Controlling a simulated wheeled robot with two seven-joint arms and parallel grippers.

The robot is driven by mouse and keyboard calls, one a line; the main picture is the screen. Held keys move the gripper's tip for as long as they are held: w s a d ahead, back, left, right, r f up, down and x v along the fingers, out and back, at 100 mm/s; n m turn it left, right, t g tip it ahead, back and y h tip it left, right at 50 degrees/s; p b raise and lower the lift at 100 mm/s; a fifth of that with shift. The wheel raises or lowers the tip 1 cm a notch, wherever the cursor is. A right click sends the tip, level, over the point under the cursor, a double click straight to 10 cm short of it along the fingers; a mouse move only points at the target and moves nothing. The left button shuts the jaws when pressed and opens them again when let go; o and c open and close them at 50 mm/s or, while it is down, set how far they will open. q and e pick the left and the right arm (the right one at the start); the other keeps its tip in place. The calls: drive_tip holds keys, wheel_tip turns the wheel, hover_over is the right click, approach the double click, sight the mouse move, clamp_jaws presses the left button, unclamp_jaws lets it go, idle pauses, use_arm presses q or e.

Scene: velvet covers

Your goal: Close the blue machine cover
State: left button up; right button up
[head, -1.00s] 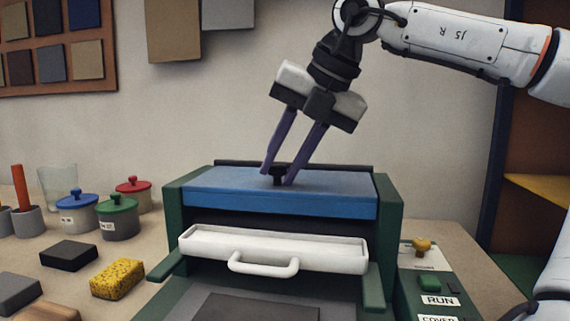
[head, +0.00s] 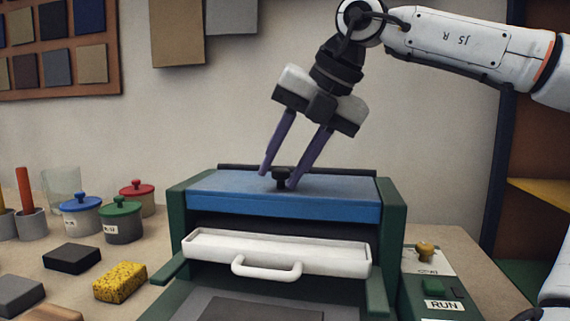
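The blue machine cover (head: 330,198) lies about flat across the top of the green machine (head: 397,220), between its side walls. A black knob (head: 281,178) stands upright on the cover. My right gripper (head: 280,180) comes down tilted from above. Its two purple fingers are apart, one on each side of the knob, with a visible gap to it. The fingertips are close to the cover; whether they touch it I cannot tell. My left gripper is not in view.
A white drawer with a handle (head: 268,269) sits below the cover at the machine's front. Lidded pots (head: 121,218), a yellow sponge (head: 120,282) and dark blocks (head: 72,258) stand on the table at left.

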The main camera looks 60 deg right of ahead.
drive_tip(key=p+v, duration=0.2)
drive_tip(key=v, duration=0.8)
drive_tip(key=shift+r, duration=0.1)
